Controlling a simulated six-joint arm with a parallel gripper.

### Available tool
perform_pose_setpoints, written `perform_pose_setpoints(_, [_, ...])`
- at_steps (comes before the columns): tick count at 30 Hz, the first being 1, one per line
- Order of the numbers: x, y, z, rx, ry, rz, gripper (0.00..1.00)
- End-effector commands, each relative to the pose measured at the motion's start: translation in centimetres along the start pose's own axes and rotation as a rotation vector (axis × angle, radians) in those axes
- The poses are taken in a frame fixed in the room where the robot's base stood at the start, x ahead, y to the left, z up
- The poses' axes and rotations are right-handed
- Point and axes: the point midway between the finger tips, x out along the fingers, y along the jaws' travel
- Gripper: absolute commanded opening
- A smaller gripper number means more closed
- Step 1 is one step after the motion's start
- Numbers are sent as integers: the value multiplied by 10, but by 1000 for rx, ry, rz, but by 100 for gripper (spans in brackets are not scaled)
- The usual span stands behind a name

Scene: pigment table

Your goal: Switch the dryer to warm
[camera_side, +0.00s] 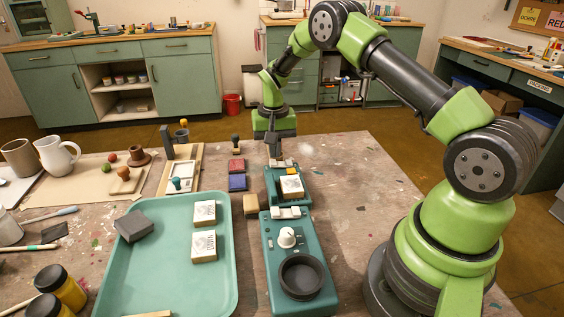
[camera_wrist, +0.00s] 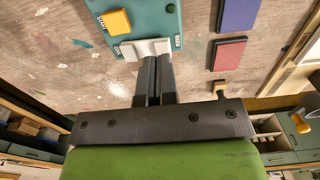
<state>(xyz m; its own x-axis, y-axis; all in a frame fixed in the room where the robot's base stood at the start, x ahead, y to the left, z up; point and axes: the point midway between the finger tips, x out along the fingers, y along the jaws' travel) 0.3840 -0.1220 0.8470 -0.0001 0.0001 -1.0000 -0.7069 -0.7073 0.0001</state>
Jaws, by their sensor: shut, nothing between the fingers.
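The teal unit (camera_side: 272,185) under my gripper has a yellow button (camera_wrist: 116,21) marked START and a white two-part rocker switch (camera_wrist: 145,48) at its far end. Small labels stand by the switch, too small to read surely. The switch also shows in the side view (camera_side: 284,163). My gripper (camera_side: 275,156) points down over that end of the unit, shut and empty. In the wrist view its fingertips (camera_wrist: 154,60) are right at the switch's edge; I cannot tell whether they touch it. A pale block (camera_side: 291,187) sits on the unit.
A second teal unit (camera_side: 270,262) with a white knob (camera_side: 287,237) and dark ring (camera_side: 300,275) stands nearer. A teal tray (camera_side: 150,270) lies left. Red (camera_side: 236,166) and blue (camera_side: 237,183) pads lie close on the left. Table right of the units is clear.

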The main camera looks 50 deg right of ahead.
Motion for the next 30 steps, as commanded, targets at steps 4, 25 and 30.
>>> perform_pose_setpoints(4, [3,0,0,0,0,0,0])
perform_pose_setpoints(25, [13,0,0,0,0,0,0])
perform_pose_setpoints(30, [16,0,0,0,0,0,0])
